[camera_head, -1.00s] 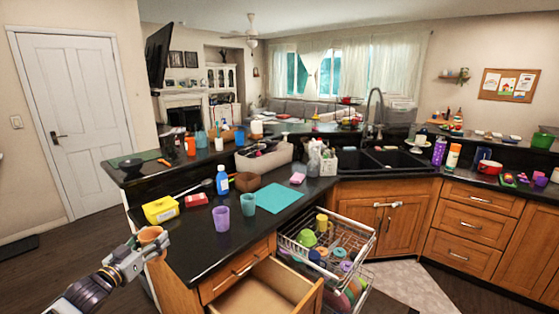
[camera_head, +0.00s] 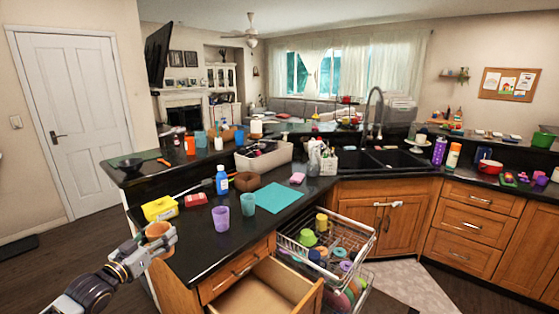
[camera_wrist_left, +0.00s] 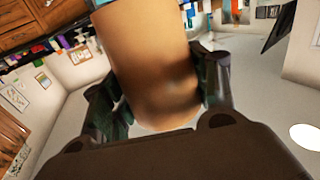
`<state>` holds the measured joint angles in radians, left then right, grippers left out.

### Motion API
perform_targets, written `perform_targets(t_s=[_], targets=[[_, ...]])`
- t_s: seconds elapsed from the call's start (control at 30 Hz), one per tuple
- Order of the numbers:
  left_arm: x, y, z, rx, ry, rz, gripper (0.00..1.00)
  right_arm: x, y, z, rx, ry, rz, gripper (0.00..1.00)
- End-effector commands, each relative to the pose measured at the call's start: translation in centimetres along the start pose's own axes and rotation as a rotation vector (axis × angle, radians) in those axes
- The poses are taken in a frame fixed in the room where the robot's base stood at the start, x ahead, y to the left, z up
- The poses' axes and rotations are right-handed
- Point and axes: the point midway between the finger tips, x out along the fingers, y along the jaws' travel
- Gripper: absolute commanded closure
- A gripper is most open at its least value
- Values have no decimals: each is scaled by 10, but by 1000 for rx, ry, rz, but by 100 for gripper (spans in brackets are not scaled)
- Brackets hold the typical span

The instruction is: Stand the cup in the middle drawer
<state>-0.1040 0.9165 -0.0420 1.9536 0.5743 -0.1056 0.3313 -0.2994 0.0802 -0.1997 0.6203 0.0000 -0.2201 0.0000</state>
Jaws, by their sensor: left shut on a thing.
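My left gripper (camera_head: 160,248) is shut on an orange-brown cup (camera_head: 157,231), held in the air left of the counter's front corner. In the left wrist view the cup (camera_wrist_left: 150,65) fills the middle between the two fingers (camera_wrist_left: 155,100). An open, empty wooden drawer (camera_head: 268,290) juts out below the counter, to the right of the gripper and lower. A closed drawer (camera_head: 235,271) is above it. My right gripper is not in view.
A pulled-out dishwasher rack (camera_head: 330,240) with dishes is right of the open drawer.

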Motion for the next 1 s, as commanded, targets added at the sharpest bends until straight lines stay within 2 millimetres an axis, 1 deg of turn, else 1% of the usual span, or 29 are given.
perform_targets(t_s=[0.17, 0.37, 0.67, 1.0], targets=[[0, 13, 0, -4, 3, -5, 64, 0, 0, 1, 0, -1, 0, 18], [-1, 29, 6, -5, 3, -14, 64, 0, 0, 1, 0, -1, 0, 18], [-5, 51, 20, -5, 2, -33, 64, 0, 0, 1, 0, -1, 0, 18], [-12, 76, 41, -5, 1, -60, 64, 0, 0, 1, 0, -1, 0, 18]])
